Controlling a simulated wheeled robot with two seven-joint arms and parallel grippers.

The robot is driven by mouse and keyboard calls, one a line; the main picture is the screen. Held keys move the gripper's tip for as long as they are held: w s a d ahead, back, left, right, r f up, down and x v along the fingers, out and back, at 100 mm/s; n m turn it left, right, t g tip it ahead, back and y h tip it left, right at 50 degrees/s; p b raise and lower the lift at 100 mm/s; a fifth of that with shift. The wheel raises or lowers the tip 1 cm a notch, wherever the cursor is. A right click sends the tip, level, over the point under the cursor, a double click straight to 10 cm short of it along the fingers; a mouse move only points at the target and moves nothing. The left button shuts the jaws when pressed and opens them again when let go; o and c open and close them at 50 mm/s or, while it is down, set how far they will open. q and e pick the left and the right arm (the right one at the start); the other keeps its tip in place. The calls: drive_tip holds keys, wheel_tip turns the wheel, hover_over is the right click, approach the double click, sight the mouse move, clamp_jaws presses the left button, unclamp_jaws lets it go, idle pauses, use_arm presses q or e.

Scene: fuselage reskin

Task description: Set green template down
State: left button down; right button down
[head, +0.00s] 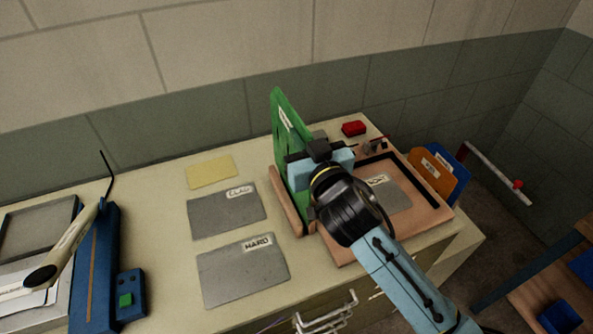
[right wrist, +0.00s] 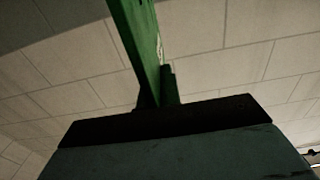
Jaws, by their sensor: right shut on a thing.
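The green template (head: 287,131) is a flat green panel with a white label, standing on edge, slightly tilted, at the left side of the wooden tray (head: 432,217) on the bench. My right gripper (head: 308,165) is shut on the green template, which also rises from the jaws in the right wrist view (right wrist: 140,45). My arm and gripper hide the template's lower right part, and I cannot tell whether its lower edge touches the wood. My left gripper is not in view.
Grey sheets labelled CLAD (head: 227,211) and HARD (head: 243,271) and a yellow sheet (head: 212,172) lie on the bench (head: 176,240). Another grey sheet (head: 392,196) lies in the tray. A red block (head: 353,128) sits behind. Orange (head: 432,176) and blue panels stand right. A blue tool (head: 95,265) is left.

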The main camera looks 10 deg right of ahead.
drive_tip(key=shift+f+b, duration=0.4)
drive_tip(key=shift+f, duration=2.5)
drive_tip(key=shift+f, duration=0.15)
drive_tip(key=c, duration=2)
unclamp_jaws()
drive_tip(key=shift+f, duration=0.15)
drive_tip(key=o, duration=0.4)
drive_tip(key=s+d+b, duration=0.1)
drive_tip(key=s+d, duration=0.1)
drive_tip(key=s, duration=0.9)
drive_tip(key=shift+s+d+r+b, duration=0.15)
drive_tip(key=shift+s+r+b, duration=0.1)
drive_tip(key=shift+s+b, duration=0.15)
